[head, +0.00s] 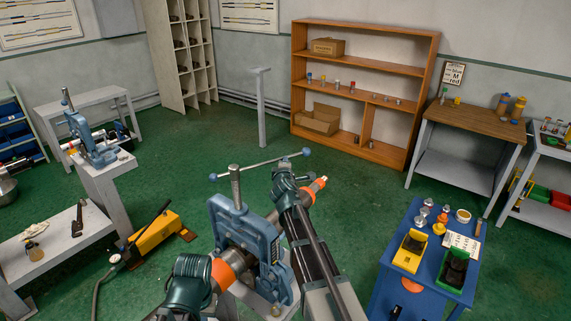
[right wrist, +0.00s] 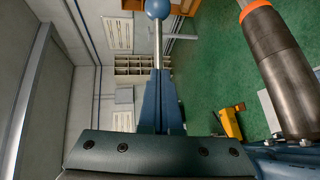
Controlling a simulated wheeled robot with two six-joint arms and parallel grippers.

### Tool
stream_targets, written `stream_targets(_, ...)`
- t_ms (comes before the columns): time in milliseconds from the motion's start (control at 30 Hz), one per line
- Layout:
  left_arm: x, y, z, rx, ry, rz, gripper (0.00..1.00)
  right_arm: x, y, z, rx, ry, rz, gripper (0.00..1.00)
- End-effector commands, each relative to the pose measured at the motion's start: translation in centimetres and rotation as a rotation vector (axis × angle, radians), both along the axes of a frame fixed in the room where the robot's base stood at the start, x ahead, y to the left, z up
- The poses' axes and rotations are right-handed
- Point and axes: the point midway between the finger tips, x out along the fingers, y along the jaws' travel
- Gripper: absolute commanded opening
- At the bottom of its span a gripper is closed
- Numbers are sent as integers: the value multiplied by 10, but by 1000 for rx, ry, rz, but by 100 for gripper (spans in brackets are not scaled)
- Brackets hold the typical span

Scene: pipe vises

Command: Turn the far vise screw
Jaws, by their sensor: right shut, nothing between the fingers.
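The nearer blue pipe vise (head: 228,232) stands at centre bottom of the head view, with an upright screw (head: 235,187) and a crossbar handle (head: 243,169) with ball ends. A second blue vise (head: 88,140) stands farther back at left on a grey stand. My right gripper (head: 282,168) is beside the right half of the nearer handle. In the right wrist view its fingers (right wrist: 156,78) are shut and empty, in line with the bar and ball (right wrist: 158,8); touching cannot be told. A dark green gripper body at bottom, apparently my left, hides its fingers.
A steel pipe with orange bands (head: 319,184) runs through the nearer vise, close to my right arm. A yellow pump (head: 158,235) sits on the floor at left. A blue table (head: 385,283) stands at right. Green floor is open behind the vise.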

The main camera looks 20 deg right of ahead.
Motion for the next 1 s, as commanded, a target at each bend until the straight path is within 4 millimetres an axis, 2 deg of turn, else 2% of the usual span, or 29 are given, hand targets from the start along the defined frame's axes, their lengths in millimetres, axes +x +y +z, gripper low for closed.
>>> stream_targets(167,0,0,0,0,0,0,0,-1,0,0,0,0,0,0)
stream_targets(267,0,0,2,0,0,0,0,-9,1,2,0,0,0,0)
stream_targets(467,0,0,11,0,0,-1,0,-44,3,11,0,0,1,0)
stream_targets(700,0,0,21,0,1,-2,0,-95,-6,21,0,-1,1,0)
stream_targets(833,0,0,24,0,1,-2,0,-114,-10,24,0,0,0,0)
stream_targets(1000,0,0,27,0,1,-3,0,-128,-13,27,1,0,1,0)
